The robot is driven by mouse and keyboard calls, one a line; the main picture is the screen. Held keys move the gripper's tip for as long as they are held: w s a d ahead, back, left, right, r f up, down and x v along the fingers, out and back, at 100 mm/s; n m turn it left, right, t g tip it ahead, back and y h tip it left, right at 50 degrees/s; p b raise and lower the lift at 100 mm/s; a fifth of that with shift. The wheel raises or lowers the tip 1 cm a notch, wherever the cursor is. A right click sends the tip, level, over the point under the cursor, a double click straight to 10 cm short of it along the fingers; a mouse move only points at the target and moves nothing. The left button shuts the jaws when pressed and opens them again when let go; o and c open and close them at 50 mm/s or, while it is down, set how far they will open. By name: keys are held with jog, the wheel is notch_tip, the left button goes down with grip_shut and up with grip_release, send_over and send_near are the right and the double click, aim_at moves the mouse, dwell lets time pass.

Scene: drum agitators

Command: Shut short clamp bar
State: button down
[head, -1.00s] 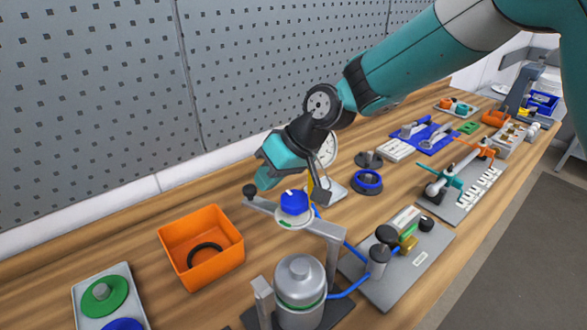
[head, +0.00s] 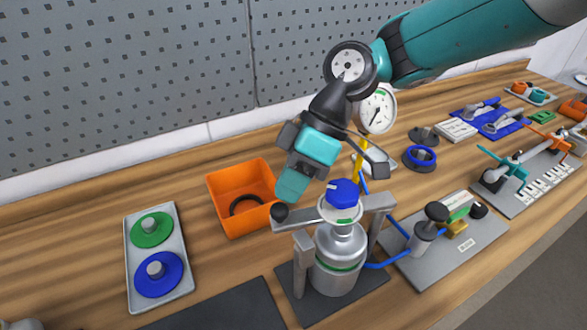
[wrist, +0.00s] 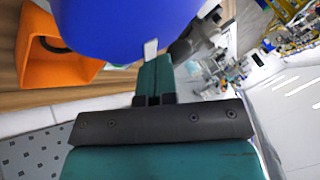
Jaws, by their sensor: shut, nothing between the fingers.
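The short clamp bar (head: 302,217) is a grey bar with a black ball knob (head: 280,212) at its left end. It runs from a post on the right across the top of a silver drum (head: 340,262) and lies nearly level. A blue cap (head: 342,193) on a pale disc sits on the bar above the drum's neck. The bar's free end is just above a short left post (head: 301,268); contact with it is unclear. My gripper (head: 288,196) is shut and empty, its teal tips at the bar's knob end. In the wrist view the blue cap (wrist: 130,25) partly hides the scene beyond the fingers (wrist: 152,78).
An orange bin (head: 235,185) with a black ring stands behind and left. A tray (head: 135,255) with green and blue discs is at left. A gauge (head: 376,108) stands behind, and a grey plate (head: 440,250) with fittings lies right. Blue hoses run right of the drum.

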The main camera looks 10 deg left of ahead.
aim_at(296, 222)
jog(key=shift+s+d+n+g+h+b, duration=0.25)
jog(key=shift+s+d+n+h, duration=0.1)
jog(key=shift+s+n, duration=0.45)
jog(key=shift+s+d+n+g+h+b, duration=0.1)
jog(key=shift+s+d+n+g+h, duration=0.2)
jog(key=shift+s+n, duration=0.45)
jog(key=shift+s+d, duration=0.1)
jog(key=shift+w+r+p, duration=0.2)
jog(key=shift+r+p, duration=0.25)
jog(key=p+v, duration=0.7)
jog(key=v, duration=0.1)
jog(key=s+d+m+t+b, duration=0.3)
jog(key=s+d+m, duration=0.1)
jog(key=d+m, duration=0.3)
jog(key=s+d+m+t+b, duration=0.3)
jog(key=d+m, duration=0.5)
jog(key=d, duration=0.4)
jog(key=s+t+y, duration=0.1)
jog(key=s, duration=0.1)
jog(key=shift+s+r+b, duration=0.25)
jog(key=shift+s+b, duration=0.05)
jog(key=shift+s, duration=0.05)
